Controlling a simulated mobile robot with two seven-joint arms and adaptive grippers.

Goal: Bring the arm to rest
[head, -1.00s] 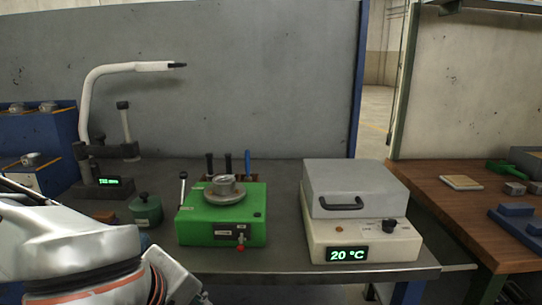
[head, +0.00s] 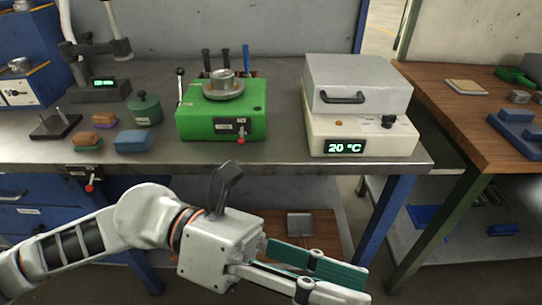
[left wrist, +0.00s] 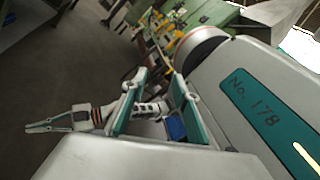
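My left arm reaches in from the left at the bottom of the head view. Its left gripper (head: 335,283) is in front of and below the bench edge, pointing right. Its teal-padded fingers are apart with nothing held between them. In the left wrist view the left gripper (left wrist: 158,95) also shows a wide gap between its fingers. A second gripper, apparently my right gripper (left wrist: 32,128), shows at the left of that view, its slim fingers apart and empty. The right arm is not in the head view.
On the steel bench (head: 285,150) stand a green device (head: 190,125), a furnace (head: 355,85) reading 20 °C, a green pot (head: 145,109) and a blue block (head: 133,141). A wooden table (head: 455,115) is at right. A lower shelf (head: 335,225) lies behind the left gripper.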

